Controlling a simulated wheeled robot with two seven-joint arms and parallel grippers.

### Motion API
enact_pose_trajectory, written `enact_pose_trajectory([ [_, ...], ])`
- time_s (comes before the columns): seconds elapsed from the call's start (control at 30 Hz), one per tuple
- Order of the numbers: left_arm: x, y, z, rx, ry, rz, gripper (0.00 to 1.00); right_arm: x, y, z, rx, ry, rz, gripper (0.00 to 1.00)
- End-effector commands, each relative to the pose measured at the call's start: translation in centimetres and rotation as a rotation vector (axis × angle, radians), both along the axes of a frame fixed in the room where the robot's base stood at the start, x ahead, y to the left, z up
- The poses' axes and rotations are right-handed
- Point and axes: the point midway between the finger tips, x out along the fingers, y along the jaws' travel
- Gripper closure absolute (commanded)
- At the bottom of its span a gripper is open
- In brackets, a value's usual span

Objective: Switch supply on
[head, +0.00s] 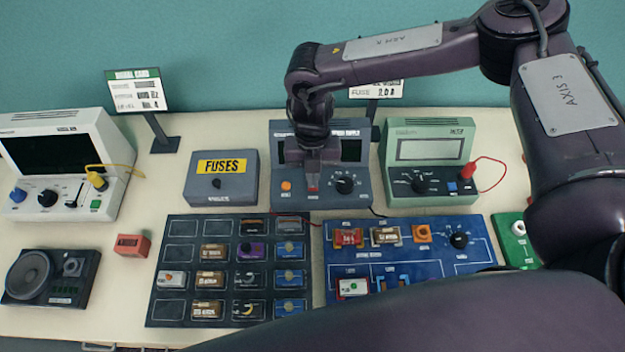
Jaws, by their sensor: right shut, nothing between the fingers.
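The grey power supply (360,200) stands at the back middle of the table. Its front has an orange button (286,186), a black dial (345,184) and a dark display (351,150) partly hidden by my right arm. A small red part (313,188), perhaps the switch, shows between the button and the dial. My right gripper (313,178) is shut, pointing down in front of the supply, right at this red part. I cannot tell whether it touches it, or how the switch is set. My left gripper is not in view.
A grey fuse box (221,188) stands left of the supply, a green meter (431,195) right of it. A dark parts tray (160,312) and a blue circuit board (400,255) lie in front. An oscilloscope (112,150) and a speaker (30,276) are at left.

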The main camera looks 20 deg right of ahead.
Motion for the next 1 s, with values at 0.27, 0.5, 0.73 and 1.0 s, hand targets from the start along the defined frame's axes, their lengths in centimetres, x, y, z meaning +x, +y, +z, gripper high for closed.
enact_pose_trajectory([
  [0.27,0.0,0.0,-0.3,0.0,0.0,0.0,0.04,0.0,0.0,-0.5,0.0,0.0,0.0,1.0],
  [0.5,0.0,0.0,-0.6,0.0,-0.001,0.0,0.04,0.0,0.0,-0.9,0.0,0.0,0.0,1.0],
  [0.73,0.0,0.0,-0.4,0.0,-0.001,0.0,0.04,0.0,0.0,-0.7,0.0,0.0,0.0,1.0],
  [1.0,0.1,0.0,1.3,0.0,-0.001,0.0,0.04,0.0,0.0,1.4,0.001,0.0,0.0,1.0],
])
